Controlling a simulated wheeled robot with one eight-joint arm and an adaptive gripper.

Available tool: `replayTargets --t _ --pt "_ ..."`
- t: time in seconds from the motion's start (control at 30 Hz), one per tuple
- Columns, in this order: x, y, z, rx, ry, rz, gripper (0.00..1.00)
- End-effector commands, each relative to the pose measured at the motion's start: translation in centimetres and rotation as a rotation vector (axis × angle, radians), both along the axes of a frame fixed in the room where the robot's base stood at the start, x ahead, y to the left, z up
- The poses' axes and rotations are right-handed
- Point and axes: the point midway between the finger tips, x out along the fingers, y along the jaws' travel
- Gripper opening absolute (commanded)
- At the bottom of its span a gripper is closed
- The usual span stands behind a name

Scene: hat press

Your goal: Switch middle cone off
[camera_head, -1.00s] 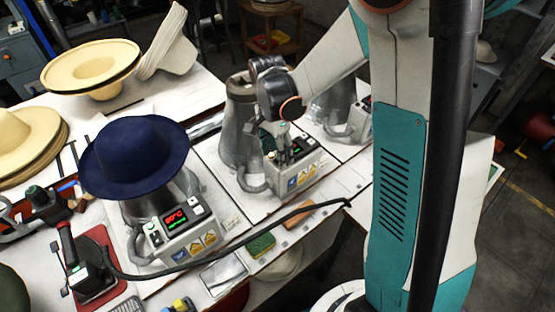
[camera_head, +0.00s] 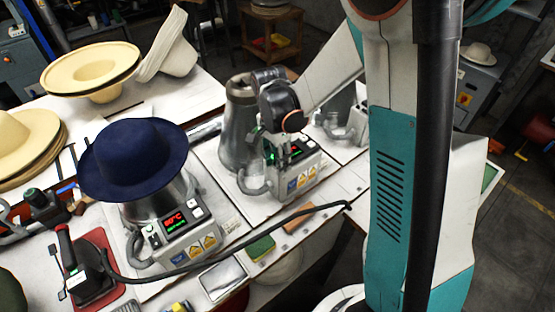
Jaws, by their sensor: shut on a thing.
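The middle cone (camera_head: 240,128) is a bare grey metal cone on the white bench. Its control box (camera_head: 298,180) stands at its lower right, with warning labels and a small lit display (camera_head: 295,149). My gripper (camera_head: 270,157) points down at the left of the box's top panel. It is shut on a small part there, which looks like the switch; the fingers hide most of it. A green glow shows beside the fingers. The switch's position cannot be made out.
The front cone (camera_head: 150,208) bears a navy hat (camera_head: 135,158); its box (camera_head: 185,232) has a red and green display. A third cone (camera_head: 335,108) is partly behind my arm. A black cable (camera_head: 235,252) crosses the bench front near an iron (camera_head: 88,275).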

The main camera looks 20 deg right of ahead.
Motion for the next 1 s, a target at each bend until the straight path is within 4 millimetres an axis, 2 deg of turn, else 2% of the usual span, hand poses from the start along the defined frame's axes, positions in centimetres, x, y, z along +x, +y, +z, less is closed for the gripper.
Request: replayTargets --t 0.2,0.43,0.47,0.53,0.57,0.87,1.0 --pt "-0.26 -0.06 0.00 0.025 -0.075 -0.001 0.11" --pt "-0.21 -0.05 0.04 0.026 -0.077 0.000 0.11" --pt "-0.20 -0.05 0.04 0.026 -0.077 0.000 0.37" --pt "-0.20 -0.05 0.04 0.025 -0.077 0.000 0.53" --pt "-0.20 -0.05 0.04 0.025 -0.077 0.000 0.55" --pt "-0.21 -0.06 0.06 0.025 -0.076 0.000 0.55" --pt "-0.17 -0.05 0.71 0.025 -0.076 0.000 0.55"
